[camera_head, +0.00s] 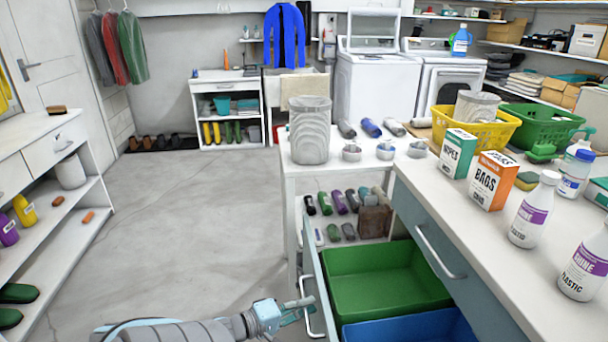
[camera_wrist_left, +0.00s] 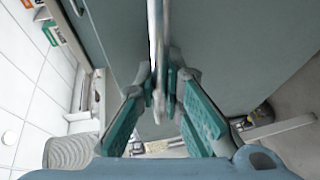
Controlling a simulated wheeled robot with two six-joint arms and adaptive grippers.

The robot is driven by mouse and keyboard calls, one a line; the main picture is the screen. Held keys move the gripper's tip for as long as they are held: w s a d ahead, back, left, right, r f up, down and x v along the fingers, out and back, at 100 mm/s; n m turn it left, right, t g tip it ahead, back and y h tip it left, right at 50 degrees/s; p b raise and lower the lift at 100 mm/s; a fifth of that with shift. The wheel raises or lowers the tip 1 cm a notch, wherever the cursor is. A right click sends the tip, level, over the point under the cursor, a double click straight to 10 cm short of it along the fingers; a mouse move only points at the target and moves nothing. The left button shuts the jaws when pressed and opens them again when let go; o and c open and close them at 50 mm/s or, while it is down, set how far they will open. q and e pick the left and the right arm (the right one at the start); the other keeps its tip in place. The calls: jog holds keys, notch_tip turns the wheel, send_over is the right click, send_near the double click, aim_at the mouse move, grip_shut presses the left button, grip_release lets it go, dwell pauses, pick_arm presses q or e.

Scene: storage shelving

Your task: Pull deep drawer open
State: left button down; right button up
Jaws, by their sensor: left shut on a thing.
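The deep drawer (camera_head: 313,262) stands pulled out below the blue-grey counter front, with its inside open to view from above. Inside it sit a green bin (camera_head: 385,262) and a blue bin (camera_head: 412,328). My left gripper (camera_head: 297,309) is at the drawer's metal bar handle (camera_head: 307,318), on the outer side of the drawer front. In the left wrist view the two teal-padded fingers (camera_wrist_left: 160,100) are shut on the handle bar (camera_wrist_left: 155,40), with the drawer front (camera_wrist_left: 225,60) behind it. My right gripper is not in view.
An upper drawer with its own handle (camera_head: 438,252) is closed beside the open one. The counter (camera_head: 470,205) carries boxes and bottles. A white shelf unit (camera_head: 85,235) stands at the left. The grey floor (camera_head: 200,215) between is clear.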

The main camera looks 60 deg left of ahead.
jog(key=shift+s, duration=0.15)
pick_arm(q)
jog(key=c, duration=1.7)
grip_release()
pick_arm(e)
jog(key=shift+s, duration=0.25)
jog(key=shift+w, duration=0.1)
pick_arm(q)
jog(key=shift+s, duration=0.15)
jog(key=s, duration=0.4)
jog(key=s+r, duration=0.1)
jog(key=s, duration=0.2)
jog(key=s+r, duration=0.1)
jog(key=s, duration=0.3)
jog(key=shift+s+a, duration=0.35)
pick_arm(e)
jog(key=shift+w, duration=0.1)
